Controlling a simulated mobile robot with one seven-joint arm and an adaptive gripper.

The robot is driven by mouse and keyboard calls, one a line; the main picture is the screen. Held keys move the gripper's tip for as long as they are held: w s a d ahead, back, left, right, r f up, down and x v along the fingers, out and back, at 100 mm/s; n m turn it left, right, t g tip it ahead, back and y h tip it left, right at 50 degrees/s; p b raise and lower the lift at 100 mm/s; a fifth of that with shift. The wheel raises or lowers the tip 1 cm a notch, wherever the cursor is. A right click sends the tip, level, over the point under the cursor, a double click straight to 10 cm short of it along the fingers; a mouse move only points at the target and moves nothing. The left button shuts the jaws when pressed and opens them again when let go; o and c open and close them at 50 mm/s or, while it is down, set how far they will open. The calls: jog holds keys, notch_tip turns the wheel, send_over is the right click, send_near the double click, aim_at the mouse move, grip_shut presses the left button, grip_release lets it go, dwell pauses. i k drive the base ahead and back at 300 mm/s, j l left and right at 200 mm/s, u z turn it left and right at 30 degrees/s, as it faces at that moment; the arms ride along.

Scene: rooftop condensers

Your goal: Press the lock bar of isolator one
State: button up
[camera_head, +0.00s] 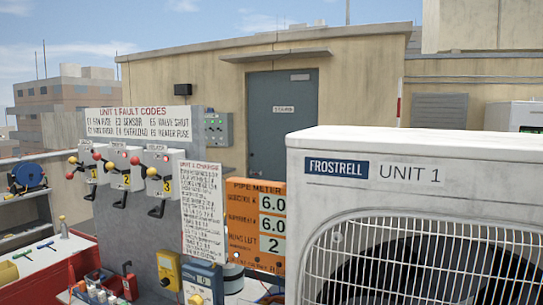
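Isolator one (87,163) is a grey box with a yellow label "1", the leftmost of three on a grey panel at the left. It has a small lever with coloured ball ends on its front. A black bar or handle (90,194) hangs below it; I cannot tell for sure whether this is the lock bar. Isolator two (120,158) and isolator three (157,160) stand to its right with similar levers and black handles. The boxes overlap in this view, so part of isolator one's right side is hard to see. My gripper is not in view.
A large white condenser, "UNIT 1" (415,160), fills the right foreground. An orange pipe meter (256,215) and a white text sheet (203,210) stand between it and the isolators. A red bench (45,268) with tools is at lower left. A blue reel (28,176) sits behind.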

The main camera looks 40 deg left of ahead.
aim_at(72, 161)
jog(key=u, duration=2.5)
jog(key=i+j, duration=0.25)
jog(key=i, duration=0.25)
jog(key=i+j+u, duration=0.1)
jog(key=i+j, duration=0.2)
jog(key=i, duration=0.2)
jog(key=i+j+u, duration=0.1)
jog(key=i, duration=0.45)
jog(key=i+j, duration=0.3)
jog(key=i, duration=0.2)
jog(key=i+j+u, duration=0.1)
jog(key=i, duration=0.45)
jog(key=i+j, duration=0.25)
jog(key=i, duration=0.3)
jog(key=k+j, duration=0.1)
jog(key=j, duration=0.1)
